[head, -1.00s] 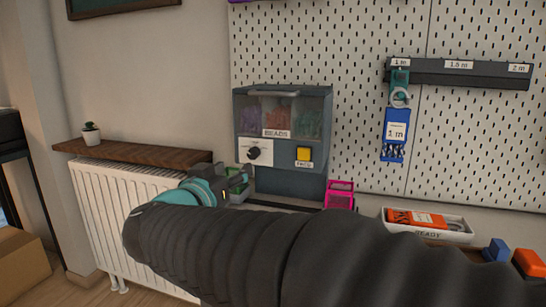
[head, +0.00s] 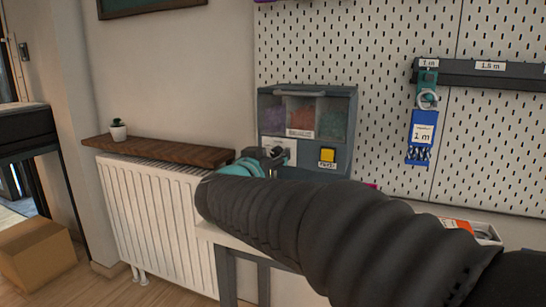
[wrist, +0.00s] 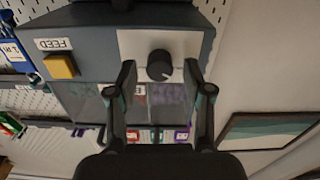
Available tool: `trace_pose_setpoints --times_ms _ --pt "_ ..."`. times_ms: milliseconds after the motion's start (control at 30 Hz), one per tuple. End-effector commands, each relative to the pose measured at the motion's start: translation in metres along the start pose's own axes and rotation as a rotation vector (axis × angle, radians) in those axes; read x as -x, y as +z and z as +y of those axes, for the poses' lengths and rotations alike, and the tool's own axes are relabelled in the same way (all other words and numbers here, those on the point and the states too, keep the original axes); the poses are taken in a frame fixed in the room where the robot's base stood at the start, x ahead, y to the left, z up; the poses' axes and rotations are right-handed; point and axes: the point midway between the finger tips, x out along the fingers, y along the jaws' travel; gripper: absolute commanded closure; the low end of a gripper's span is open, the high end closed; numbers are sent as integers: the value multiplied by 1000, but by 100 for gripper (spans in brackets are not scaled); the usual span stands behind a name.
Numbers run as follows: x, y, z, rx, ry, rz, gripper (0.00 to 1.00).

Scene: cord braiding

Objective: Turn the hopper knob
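The bead hopper (head: 349,125) is a dark grey box with clear windows on the pegboard wall. Its round black hopper knob (wrist: 160,65) sits on a white plate (wrist: 205,45), which also shows in the head view (head: 291,146). In the wrist view, which is upside down, my gripper (wrist: 160,72) is open, with one finger on each side of the knob and a gap visible on both sides. In the head view my gripper (head: 268,156) is at the knob and partly hides it. Whether it touches the plate I cannot tell.
A yellow button (head: 327,154) labelled FEED is beside the knob plate. A wooden shelf (head: 160,150) with a small plant (head: 118,130) runs above a white radiator (head: 150,215) on the left. A blue 1 m cord pack (head: 423,130) hangs at right.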

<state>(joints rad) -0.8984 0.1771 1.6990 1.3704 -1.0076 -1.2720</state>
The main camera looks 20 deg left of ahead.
Motion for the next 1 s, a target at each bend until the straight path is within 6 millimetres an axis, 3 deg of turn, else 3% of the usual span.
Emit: trace_pose_setpoints --times_ms 33,167,567,1000 --pt "0 0 0 0 0 0 66" --pt "0 0 0 0 0 0 99" --pt "0 0 0 -46 -1 0 100" --pt "0 0 0 -374 -1 0 100"
